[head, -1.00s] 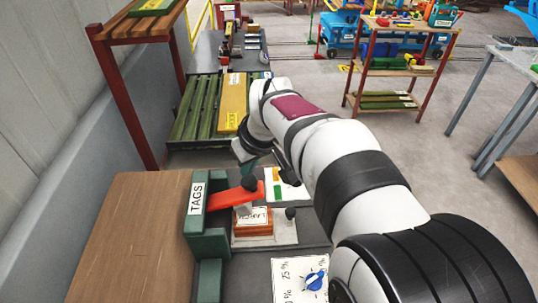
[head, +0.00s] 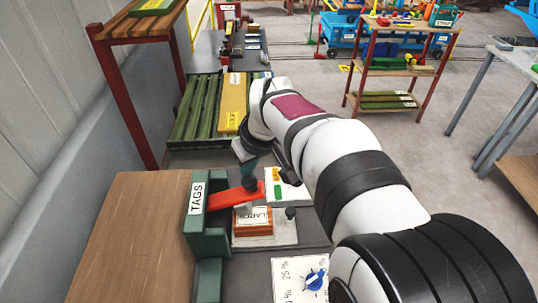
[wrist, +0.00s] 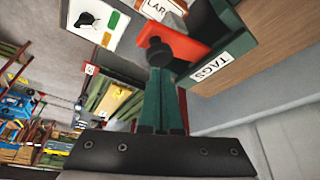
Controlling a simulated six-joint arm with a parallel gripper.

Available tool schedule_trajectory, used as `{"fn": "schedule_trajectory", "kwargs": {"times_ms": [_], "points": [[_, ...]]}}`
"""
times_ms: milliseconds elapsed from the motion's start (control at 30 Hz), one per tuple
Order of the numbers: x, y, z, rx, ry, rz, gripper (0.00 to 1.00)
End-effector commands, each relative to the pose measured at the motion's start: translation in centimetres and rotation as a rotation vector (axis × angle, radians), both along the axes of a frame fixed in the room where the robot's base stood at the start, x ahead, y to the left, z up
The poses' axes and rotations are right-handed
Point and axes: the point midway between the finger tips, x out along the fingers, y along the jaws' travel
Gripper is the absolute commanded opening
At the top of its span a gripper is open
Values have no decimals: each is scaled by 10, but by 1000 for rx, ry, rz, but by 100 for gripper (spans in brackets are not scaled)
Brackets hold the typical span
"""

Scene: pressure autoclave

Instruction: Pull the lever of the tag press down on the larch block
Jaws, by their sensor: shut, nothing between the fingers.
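The green tag press (head: 206,240) with its TAGS label stands on the bench at the lower middle of the head view. Its red lever (head: 226,199) reaches out to the right above the larch block (head: 252,218), an orange-brown block with a white label. A dark knob (head: 250,183) tops the lever's free end. My gripper (head: 254,172) is just above and beside this knob, partly hidden by my arm. In the wrist view, the teal fingers of my gripper (wrist: 163,75) are shut and empty, with tips at the knob (wrist: 160,52); contact is unclear. The lever (wrist: 185,44) also shows there.
A white plate (head: 285,241) with a small dark knob lies under the block. A card (head: 292,192) with coloured marks is behind it, and a blue dial (head: 314,281) in front. A wooden board (head: 130,240) fills the left. Green slats (head: 192,110) lie farther back.

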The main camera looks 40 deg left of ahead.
Motion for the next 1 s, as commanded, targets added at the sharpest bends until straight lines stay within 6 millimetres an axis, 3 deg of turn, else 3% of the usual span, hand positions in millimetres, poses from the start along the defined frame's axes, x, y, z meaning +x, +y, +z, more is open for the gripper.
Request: {"fn": "schedule_trajectory", "kwargs": {"times_ms": [367, 1000], "points": [[0, 0, -1, 0, 0, 0, 0], [0, 0, -32, -2, 1, 0, 0]]}}
